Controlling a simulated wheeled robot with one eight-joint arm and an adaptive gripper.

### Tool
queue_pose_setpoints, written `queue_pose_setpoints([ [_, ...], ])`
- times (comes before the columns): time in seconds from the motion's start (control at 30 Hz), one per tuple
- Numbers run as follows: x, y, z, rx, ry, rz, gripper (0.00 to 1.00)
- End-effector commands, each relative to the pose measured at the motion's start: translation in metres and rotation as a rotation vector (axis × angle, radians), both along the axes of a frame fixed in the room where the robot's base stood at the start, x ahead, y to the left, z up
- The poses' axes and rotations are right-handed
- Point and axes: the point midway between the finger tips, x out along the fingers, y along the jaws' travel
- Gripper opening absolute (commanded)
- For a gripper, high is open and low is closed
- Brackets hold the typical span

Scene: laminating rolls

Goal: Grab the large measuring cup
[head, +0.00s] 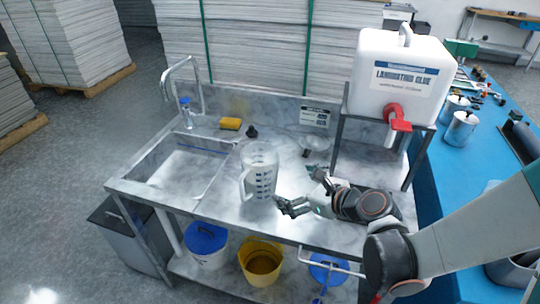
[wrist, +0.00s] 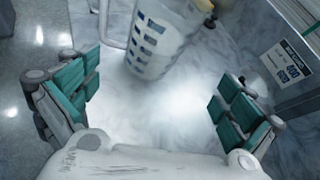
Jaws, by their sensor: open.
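The large measuring cup (head: 262,172) is a clear, upright jug with dark printed marks and a handle on its left side. It stands on the grey marbled counter right of the sink. My gripper (head: 296,192) is just to the right of the cup in the head view, low over the counter, open and empty. In the wrist view the cup (wrist: 158,40) is beyond the fingertips at top centre, its top cut off by the frame. The teal-padded fingers (wrist: 158,92) are spread wide with bare counter between them.
The sink (head: 182,168) with a tap is at the left, a yellow sponge (head: 230,123) behind. A white glue tank (head: 400,75) stands on a metal frame at the right, behind my arm. A small clear dish (head: 316,143) lies behind the cup. Buckets (head: 260,262) sit on the lower shelf.

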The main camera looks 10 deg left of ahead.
Motion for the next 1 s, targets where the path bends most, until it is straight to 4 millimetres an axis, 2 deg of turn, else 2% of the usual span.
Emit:
queue_pose_setpoints([
  [0.1, 0.001, 0.009, -0.004, 0.089, 0.068, -0.030, 1.00],
  [0.27, 0.005, 0.019, -0.010, 0.131, 0.104, -0.043, 1.00],
  [0.63, 0.039, 0.068, -0.035, 0.132, 0.105, -0.043, 1.00],
  [1.0, 0.053, 0.085, -0.046, 0.130, 0.103, -0.044, 1.00],
])
